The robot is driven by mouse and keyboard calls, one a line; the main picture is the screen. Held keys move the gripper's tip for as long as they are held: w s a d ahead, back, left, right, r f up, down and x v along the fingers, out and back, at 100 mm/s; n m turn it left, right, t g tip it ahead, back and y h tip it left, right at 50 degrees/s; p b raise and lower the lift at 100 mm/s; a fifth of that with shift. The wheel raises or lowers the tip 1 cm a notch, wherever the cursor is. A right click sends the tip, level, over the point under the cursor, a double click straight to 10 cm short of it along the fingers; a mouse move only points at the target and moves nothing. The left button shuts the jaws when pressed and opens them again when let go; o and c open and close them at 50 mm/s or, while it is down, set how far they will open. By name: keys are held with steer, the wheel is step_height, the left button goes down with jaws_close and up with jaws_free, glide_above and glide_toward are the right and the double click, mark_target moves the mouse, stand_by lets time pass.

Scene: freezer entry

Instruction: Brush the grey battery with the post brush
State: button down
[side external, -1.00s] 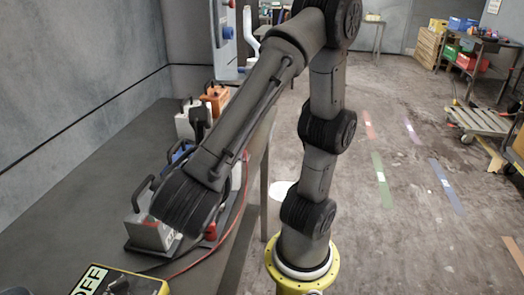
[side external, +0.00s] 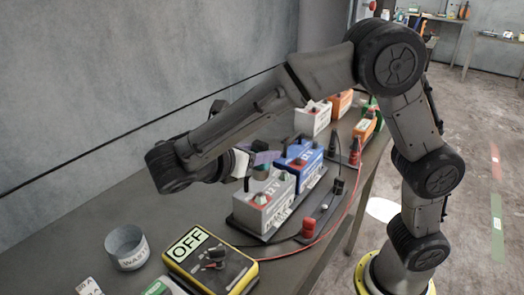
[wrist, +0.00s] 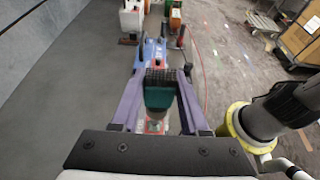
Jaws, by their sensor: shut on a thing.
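The grey battery (side external: 265,203), marked 12V, with a black handle and a red terminal cap, stands upright on a dark tray at the near end of a row. My gripper (side external: 262,159) is over its back part, with its purple fingers shut on the post brush. In the wrist view the brush shows as a teal body (wrist: 160,98) with a dark ribbed part between the fingers (wrist: 161,77). The grey battery is mostly hidden below it there. I cannot tell whether the brush touches the battery.
A blue battery (side external: 298,162) stands right behind the grey one. White (side external: 313,118) and orange (side external: 341,103) batteries stand farther back. A red cable (side external: 318,240) runs along the table's right side.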

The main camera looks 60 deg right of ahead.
mark_target(257, 169)
steer(key=shift+f, duration=0.15)
steer(key=shift+f, duration=1.9)
steer(key=shift+f, duration=1.35)
steer(key=shift+c, duration=1.7)
jaws_free()
steer(key=v, duration=1.2)
